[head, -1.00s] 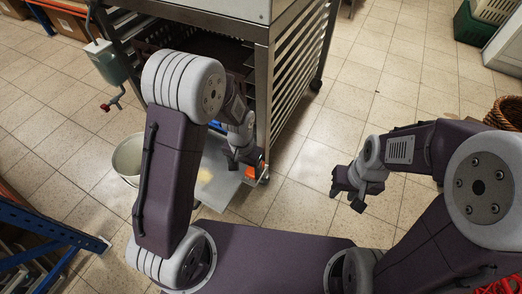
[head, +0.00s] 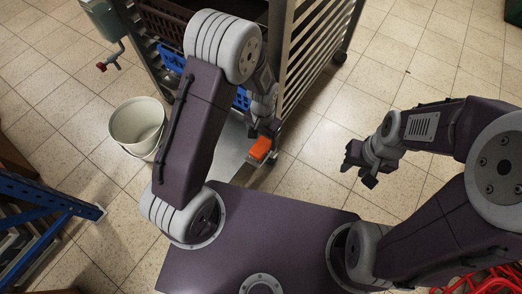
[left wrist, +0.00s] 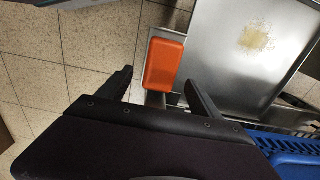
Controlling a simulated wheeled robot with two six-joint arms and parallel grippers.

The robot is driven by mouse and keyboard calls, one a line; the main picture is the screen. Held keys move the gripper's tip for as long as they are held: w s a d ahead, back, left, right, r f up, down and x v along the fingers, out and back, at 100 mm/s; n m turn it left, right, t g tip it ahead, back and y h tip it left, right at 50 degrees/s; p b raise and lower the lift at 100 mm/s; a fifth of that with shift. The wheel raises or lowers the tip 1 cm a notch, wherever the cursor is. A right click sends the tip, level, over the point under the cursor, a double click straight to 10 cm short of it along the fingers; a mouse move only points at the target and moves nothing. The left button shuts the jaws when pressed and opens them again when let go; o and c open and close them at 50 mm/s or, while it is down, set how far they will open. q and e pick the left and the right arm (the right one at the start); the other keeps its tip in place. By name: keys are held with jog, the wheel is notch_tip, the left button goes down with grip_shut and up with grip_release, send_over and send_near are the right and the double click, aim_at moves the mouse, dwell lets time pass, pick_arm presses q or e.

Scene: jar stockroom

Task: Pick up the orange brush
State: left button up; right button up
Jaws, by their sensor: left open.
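The orange brush (head: 261,148) is a small orange block at the front right corner of a metal tray (head: 228,150) low on the rack. It also shows in the left wrist view (left wrist: 164,63), its long side running away from my wrist. My left gripper (head: 264,128) is open just beside the brush in the head view. In the left wrist view its fingers (left wrist: 159,80) stand either side of the brush's near end, with nothing held. Whether they are level with it I cannot tell. My right gripper (head: 361,167) is open and empty over bare floor on the right.
A metal rack (head: 308,50) with a blue crate (head: 171,57) stands behind the brush. A pale spill (left wrist: 254,38) lies on the tray. A white bucket (head: 136,122) stands left of the rack, and a blue frame (head: 50,195) is further left.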

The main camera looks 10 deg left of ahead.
aim_at(262, 144)
pick_arm(q)
notch_tip(262, 144, down, 5)
jog(key=b, duration=0.5)
jog(key=shift+s+f, duration=0.1)
jog(key=shift+f, duration=0.05)
jog(key=shift+r, duration=0.2)
jog(key=c, duration=1.5)
notch_tip(262, 144, up, 5)
jog(key=p, duration=0.5)
jog(key=shift+s+d+r+p, duration=0.95)
jog(key=shift+d+r+p, duration=0.1)
jog(key=shift+d, duration=0.65)
jog(key=shift+s+d+r+p, duration=0.95)
jog(key=shift+d+p, duration=0.1)
jog(key=shift+d, duration=0.65)
jog(key=shift+s+d+r+p, duration=0.9)
jog(key=shift+d+r+p, duration=0.15)
jog(key=shift+d, duration=0.65)
